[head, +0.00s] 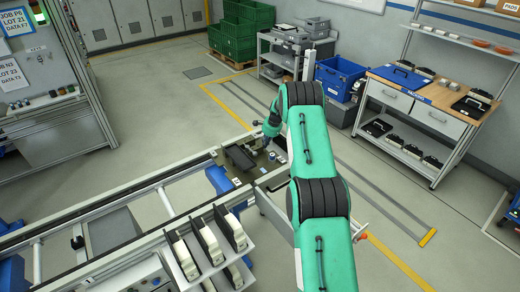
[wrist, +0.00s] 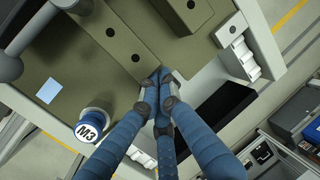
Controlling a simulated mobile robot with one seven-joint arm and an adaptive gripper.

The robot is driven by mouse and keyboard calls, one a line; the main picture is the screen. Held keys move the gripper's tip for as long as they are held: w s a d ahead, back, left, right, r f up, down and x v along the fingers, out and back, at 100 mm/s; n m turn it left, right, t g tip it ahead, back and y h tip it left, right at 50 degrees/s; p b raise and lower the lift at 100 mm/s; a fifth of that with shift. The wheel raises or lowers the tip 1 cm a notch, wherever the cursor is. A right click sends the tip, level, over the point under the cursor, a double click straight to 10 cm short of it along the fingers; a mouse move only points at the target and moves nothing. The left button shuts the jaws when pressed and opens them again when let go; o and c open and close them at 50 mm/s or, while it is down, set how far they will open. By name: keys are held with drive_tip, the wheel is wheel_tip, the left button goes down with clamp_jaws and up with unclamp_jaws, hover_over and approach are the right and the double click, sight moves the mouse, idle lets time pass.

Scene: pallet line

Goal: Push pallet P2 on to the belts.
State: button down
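An olive pallet (head: 238,174) with a dark block on it lies at the far end of the line frame in the head view. I cannot read a P2 mark on it. In the wrist view the olive plate (wrist: 62,62) fills the upper left, with a raised olive block, a pale label and a round blue-and-white part marked M3 (wrist: 90,126). My gripper (wrist: 160,82) has its blue fingers drawn together, tips meeting at the block's near edge; I cannot tell whether they touch. Nothing shows between them. The belts (head: 130,197) seem to run leftward between the line's rails.
A rack of white-and-black parts (head: 205,245) stands at the near side of the line. A workbench (head: 430,97) with drawers, a blue crate (head: 338,76) and green crates (head: 236,40) stand beyond. The floor between is mostly clear.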

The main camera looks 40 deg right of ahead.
sight(257, 147)
drive_tip(key=shift+a, duration=2.8)
drive_tip(key=shift+d, duration=0.1)
drive_tip(key=shift+d+r, duration=0.5)
drive_tip(key=shift+d, duration=0.25)
drive_tip(key=shift+d+r, duration=0.5)
drive_tip(key=shift+d, duration=0.2)
drive_tip(key=shift+r+p, duration=1)
drive_tip(key=shift+r, duration=3)
